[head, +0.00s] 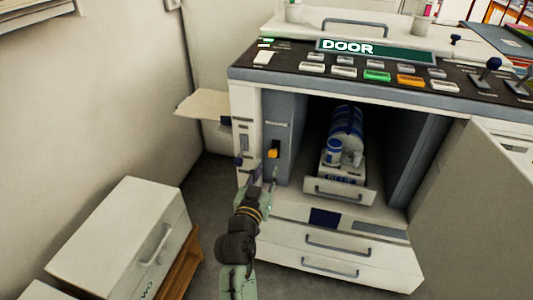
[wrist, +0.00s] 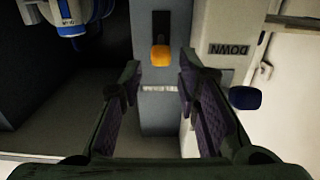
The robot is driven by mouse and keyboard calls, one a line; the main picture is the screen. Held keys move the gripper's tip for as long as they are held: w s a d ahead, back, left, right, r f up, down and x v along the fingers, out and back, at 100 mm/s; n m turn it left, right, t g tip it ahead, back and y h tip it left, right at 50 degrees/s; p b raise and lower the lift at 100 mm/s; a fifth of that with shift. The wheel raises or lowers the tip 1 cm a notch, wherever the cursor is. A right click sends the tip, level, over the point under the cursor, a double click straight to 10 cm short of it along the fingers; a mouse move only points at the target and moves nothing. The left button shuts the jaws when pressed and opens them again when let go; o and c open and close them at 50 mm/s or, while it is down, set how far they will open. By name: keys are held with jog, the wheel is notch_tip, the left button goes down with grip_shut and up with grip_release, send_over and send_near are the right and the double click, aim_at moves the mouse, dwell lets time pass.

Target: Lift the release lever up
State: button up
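The release lever is a small orange knob (head: 272,153) in a dark slot on the grey panel left of the machine's open compartment. In the wrist view the orange knob (wrist: 161,56) sits centrally, just beyond and between the fingertips. My gripper (head: 264,177) is in front of the panel, a little below the knob in the head view. In the wrist view my gripper (wrist: 160,68) is open, with one finger on each side and nothing between the pads. Whether a fingertip touches the panel cannot be told.
The compartment holds a drawer (head: 338,192) with blue and white containers (head: 346,125). A dark blue knob (wrist: 245,98) is close to the right finger in the wrist view, near a "DOWN" label. The open door (head: 480,190) stands right; a white box (head: 120,235) is at left.

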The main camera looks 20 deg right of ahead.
aim_at(273, 152)
jog(key=p+x, duration=0.1)
jog(key=x, duration=0.7)
grip_shut()
